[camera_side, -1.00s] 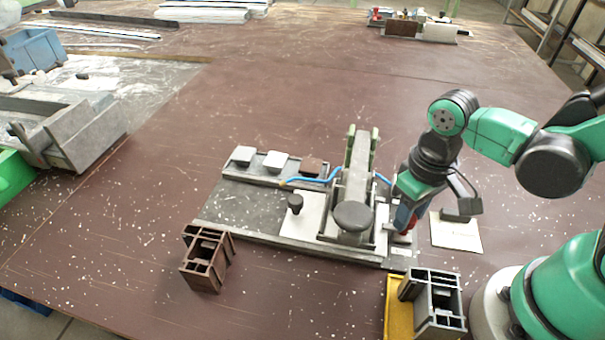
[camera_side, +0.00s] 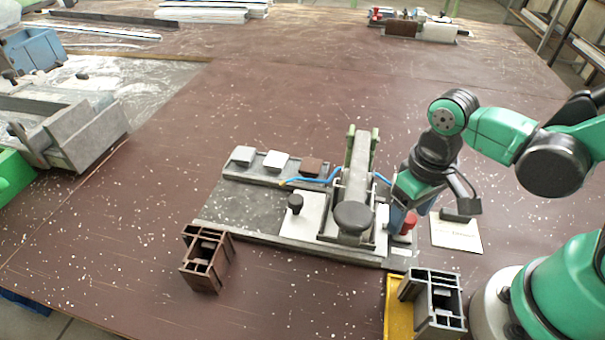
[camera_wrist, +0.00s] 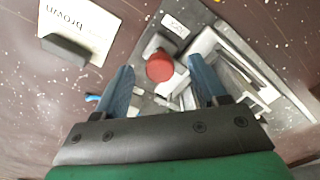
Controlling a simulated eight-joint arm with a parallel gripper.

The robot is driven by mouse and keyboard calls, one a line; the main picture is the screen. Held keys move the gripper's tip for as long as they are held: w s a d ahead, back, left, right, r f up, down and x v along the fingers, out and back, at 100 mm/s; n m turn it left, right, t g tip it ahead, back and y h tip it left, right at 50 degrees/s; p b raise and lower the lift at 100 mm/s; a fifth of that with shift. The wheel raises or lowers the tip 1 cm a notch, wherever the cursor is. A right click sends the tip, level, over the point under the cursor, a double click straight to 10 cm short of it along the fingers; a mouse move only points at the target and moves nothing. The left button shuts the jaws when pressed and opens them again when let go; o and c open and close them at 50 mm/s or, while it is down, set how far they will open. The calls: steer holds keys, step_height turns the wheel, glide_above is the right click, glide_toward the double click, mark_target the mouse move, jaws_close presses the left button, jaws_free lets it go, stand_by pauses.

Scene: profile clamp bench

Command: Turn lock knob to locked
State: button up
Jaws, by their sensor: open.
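The red knob (camera_side: 408,222) stands at the right end of the grey clamp fixture (camera_side: 240,207) in the side view. In the wrist view the red knob (camera_wrist: 159,68) shows its round top on a grey block, between the lines of my two blue fingers. My gripper (camera_side: 402,214) is at the knob, fingers pointing down, and partly hides its left side. In the wrist view my gripper (camera_wrist: 160,72) is open, with a gap on both sides of the knob. A small white label (camera_wrist: 175,26) lies beside the knob; its text is unreadable.
A black round knob (camera_side: 353,217) and a smaller black knob (camera_side: 295,203) are on the fixture. A white card reading "brown" (camera_wrist: 88,22) stands near my gripper. A brown profile block (camera_side: 207,262) and a grey one (camera_side: 436,303) on a yellow base stand in front.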

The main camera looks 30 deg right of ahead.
mark_target(410, 217)
steer(key=shift+r, duration=2.75)
steer(key=w+d+r+t, duration=0.3)
steer(key=w+r+t, duration=0.1)
steer(key=t, duration=0.3)
steer(key=shift+w+d, duration=0.25)
steer(key=shift+w, duration=0.6)
